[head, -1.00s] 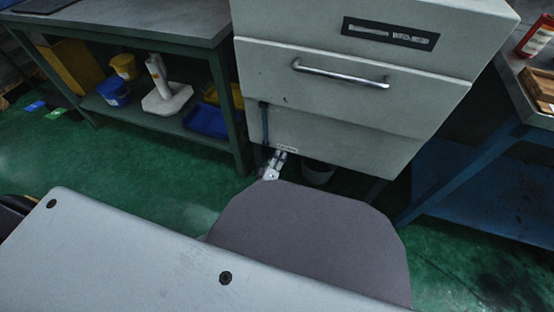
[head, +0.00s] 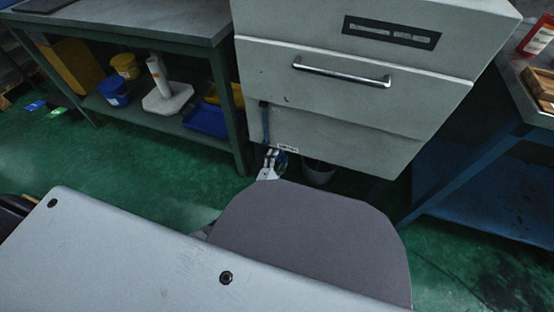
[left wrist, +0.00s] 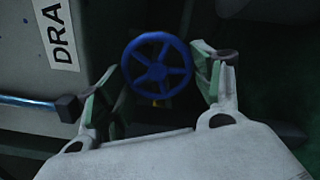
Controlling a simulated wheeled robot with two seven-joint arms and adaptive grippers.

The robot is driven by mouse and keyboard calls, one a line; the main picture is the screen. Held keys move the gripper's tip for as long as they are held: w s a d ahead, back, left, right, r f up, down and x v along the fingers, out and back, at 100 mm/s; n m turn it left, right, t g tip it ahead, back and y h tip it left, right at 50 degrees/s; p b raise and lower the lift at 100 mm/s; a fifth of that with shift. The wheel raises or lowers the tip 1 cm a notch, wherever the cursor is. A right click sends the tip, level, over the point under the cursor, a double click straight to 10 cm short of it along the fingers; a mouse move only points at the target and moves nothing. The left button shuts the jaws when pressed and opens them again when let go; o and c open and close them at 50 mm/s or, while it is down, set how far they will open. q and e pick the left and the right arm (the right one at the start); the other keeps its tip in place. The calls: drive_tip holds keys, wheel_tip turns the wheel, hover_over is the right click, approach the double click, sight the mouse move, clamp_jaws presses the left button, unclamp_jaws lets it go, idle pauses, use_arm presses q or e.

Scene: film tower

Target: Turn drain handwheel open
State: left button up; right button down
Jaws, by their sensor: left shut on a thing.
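The drain handwheel (left wrist: 157,68) is a blue spoked wheel with a bit of yellow below its hub, in the middle of the left wrist view. In the head view a small part of the wheel (head: 282,160) shows under the machine's lower edge. My left gripper (left wrist: 155,85) has one finger on each side of the wheel and is shut on it; the exact contact is dark and hard to see. In the head view the left gripper (head: 270,158) shows small and pale beside the wheel. My right gripper is not in view.
The grey machine (head: 345,110) with a bar handle stands above the wheel. A bucket (head: 318,172) is under it. A label reading "DRA" (left wrist: 57,35) is left of the wheel. A green-framed bench (head: 240,120) stands at left and a blue-legged table (head: 465,180) at right.

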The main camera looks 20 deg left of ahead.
use_arm(q)
drive_tip(key=n, duration=0.5)
drive_tip(key=shift+f+n, duration=0.2)
drive_tip(key=shift+n, duration=0.2)
drive_tip(key=n, duration=0.4)
drive_tip(key=shift+d+f+n, duration=0.1)
drive_tip(key=shift+d+n, duration=0.1)
drive_tip(key=shift+n, duration=0.2)
drive_tip(key=o, duration=0.9)
drive_tip(key=shift+s, duration=0.15)
drive_tip(key=s, duration=1.1)
drive_tip(key=shift+s+a, duration=0.15)
drive_tip(key=shift+s, duration=0.25)
